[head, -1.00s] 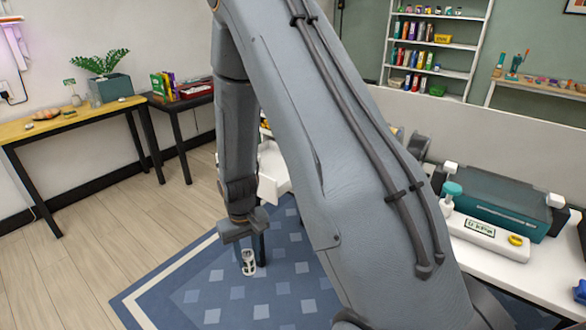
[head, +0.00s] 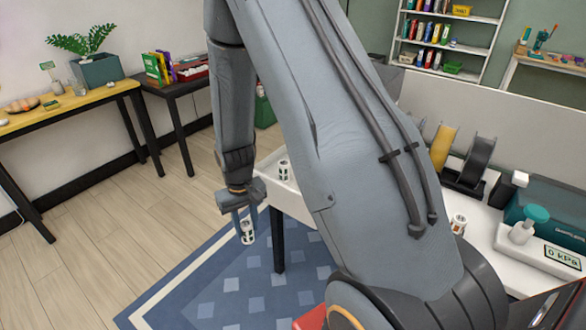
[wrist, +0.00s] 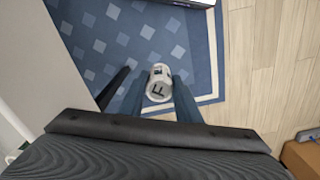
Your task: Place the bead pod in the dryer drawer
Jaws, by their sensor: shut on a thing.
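My gripper (head: 245,238) is shut on a small white cylindrical pod (head: 247,231) with dark markings, held in the air over the floor and rug. In the wrist view the pod (wrist: 159,83) sits between the two fingers, a dark letter like an F on its near end. A similar pod (head: 284,168) stands at the left end of a white surface with a raised edge (head: 272,188); I cannot tell whether this is a drawer. Another small pod-like cylinder (head: 458,223) stands on the white bench, right of my arm. No dryer drawer is clearly identifiable; my arm hides much of the bench.
A yellow table (head: 75,105) and a dark table (head: 170,98) line the left wall. The wooden floor (head: 110,220) at left is clear.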

